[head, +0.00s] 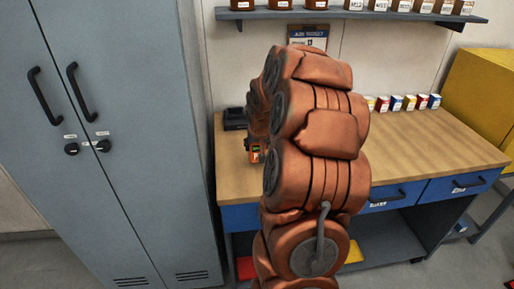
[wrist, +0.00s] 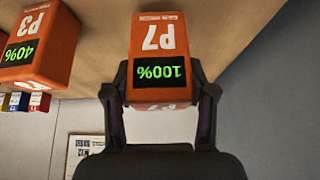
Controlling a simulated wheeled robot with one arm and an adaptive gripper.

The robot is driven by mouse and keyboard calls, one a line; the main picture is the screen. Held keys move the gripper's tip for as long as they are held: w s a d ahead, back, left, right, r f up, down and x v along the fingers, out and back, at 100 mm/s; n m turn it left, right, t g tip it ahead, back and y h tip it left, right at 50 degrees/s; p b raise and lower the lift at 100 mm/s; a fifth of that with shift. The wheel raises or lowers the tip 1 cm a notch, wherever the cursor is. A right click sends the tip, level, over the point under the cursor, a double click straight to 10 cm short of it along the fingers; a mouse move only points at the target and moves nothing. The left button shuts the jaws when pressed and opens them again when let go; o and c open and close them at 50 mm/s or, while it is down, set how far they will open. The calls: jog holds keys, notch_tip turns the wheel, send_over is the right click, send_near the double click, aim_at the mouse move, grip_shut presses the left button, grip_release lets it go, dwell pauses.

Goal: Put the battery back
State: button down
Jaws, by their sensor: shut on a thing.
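An orange battery marked P7 (wrist: 158,40), its display reading 100%, is between the two fingers of my gripper (wrist: 160,92) in the wrist view. My gripper is shut on it. I cannot tell whether the battery touches the bench. A second orange battery, P3 (wrist: 30,45), reading 40%, stands to the left in that view. In the head view an orange battery (head: 254,152) shows at the left edge of my arm; its label is too small to read. My arm hides the gripper there.
A wooden workbench (head: 420,140) has a black device (head: 235,118) at its back left. Small coloured boxes (head: 409,102) line its back edge. A grey cabinet (head: 120,190) stands left, and a shelf (head: 340,14) hangs above. The bench's right front is clear.

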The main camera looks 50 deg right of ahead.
jog(key=shift+f+p, duration=0.35)
jog(key=shift+f, duration=0.6)
jog(key=shift+f+b, duration=0.25)
jog(key=shift+b, duration=0.05)
jog(key=shift+c, duration=1.8)
grip_release()
jog(key=shift+r, duration=0.1)
